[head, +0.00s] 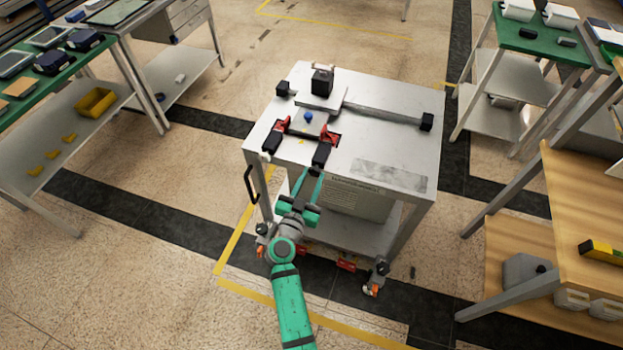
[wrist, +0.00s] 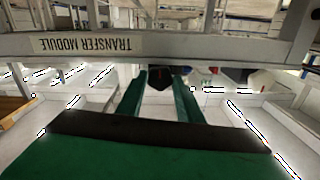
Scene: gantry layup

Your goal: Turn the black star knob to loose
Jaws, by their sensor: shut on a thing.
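The black star knob (wrist: 159,79) shows in the wrist view as a dark shape between the ends of my two green fingers. My gripper (wrist: 160,84) is shut on it. In the head view my gripper (head: 314,178) reaches the near edge of the grey metal cart (head: 385,150). I cannot make out the knob there, and its turned position cannot be read in either view.
On the cart top are two red toggle clamps with black handles (head: 272,142), a blue knob (head: 308,117) and a black block (head: 322,82). Green-topped benches (head: 40,95) stand left, a wooden bench (head: 585,190) right. The floor left of the cart is clear.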

